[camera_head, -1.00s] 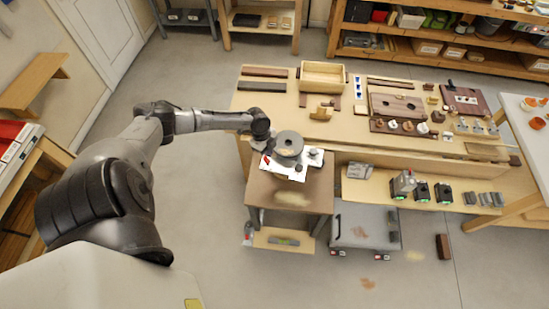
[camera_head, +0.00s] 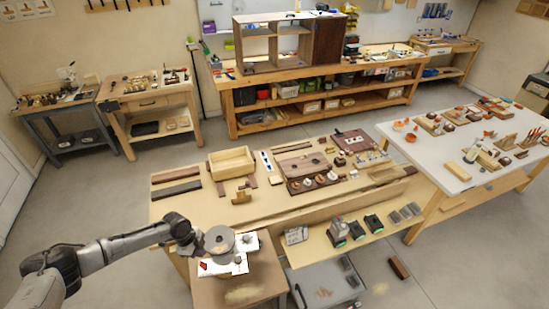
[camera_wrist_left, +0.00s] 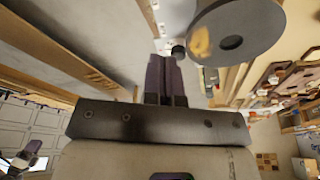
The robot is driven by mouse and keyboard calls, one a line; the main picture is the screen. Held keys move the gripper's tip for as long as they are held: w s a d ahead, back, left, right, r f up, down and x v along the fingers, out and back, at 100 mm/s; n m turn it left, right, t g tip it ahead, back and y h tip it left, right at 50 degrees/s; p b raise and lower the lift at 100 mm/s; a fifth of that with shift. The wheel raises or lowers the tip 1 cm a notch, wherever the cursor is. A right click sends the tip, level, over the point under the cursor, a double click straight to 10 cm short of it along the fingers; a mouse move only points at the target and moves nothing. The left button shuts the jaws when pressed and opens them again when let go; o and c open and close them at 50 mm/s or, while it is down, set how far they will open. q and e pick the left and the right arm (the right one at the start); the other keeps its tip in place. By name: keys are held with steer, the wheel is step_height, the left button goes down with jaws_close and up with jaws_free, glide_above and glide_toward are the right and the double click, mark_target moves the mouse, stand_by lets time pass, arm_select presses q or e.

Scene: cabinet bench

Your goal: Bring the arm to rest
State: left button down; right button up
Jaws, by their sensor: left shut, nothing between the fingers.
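My left arm comes in from the left in the head view. Its gripper (camera_head: 194,244) is small and partly lost against the bench edge, just left of a grey round block (camera_head: 219,240). In the left wrist view the two dark fingers (camera_wrist_left: 166,62) lie together, shut, with nothing between them. The grey round block (camera_wrist_left: 238,32) shows at the upper right there, apart from the fingers in the picture. My right gripper is in neither view.
The grey block stands with white parts on a small brown side table (camera_head: 240,292). Behind it is the long wooden bench (camera_head: 215,209) with a wooden box (camera_head: 231,161) and several small parts. A white-topped table (camera_head: 455,180) stands at the right. Open floor lies at left.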

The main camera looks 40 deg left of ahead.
arm_select(q)
steer(key=n, duration=0.1)
steer(key=s+n, duration=0.1)
steer(key=n, duration=0.1)
steer(key=shift+s+a+f+g, duration=0.1)
steer(key=shift+s+a+g, duration=0.05)
steer(key=shift+a+g, duration=0.25)
steer(key=w+d+r+n+t+y, duration=0.1)
steer(key=d+r+n+t+y, duration=0.15)
steer(key=d+r, duration=0.6)
steer(key=d+r+n+t+y, duration=0.25)
steer(key=d+r, duration=0.35)
steer(key=d, duration=0.6)
steer(key=s+d+f+n+g+h, duration=0.1)
steer(key=s+d, duration=0.4)
steer(key=s, duration=0.3)
steer(key=s+d+f+n+h, duration=0.1)
steer(key=s+d+f, duration=0.1)
steer(key=s+d, duration=0.3)
steer(key=s, duration=0.2)
steer(key=shift+s+f+n+g+h, duration=0.2)
steer(key=shift+s+n+g+h, duration=0.1)
steer(key=shift+s+n+g, duration=0.1)
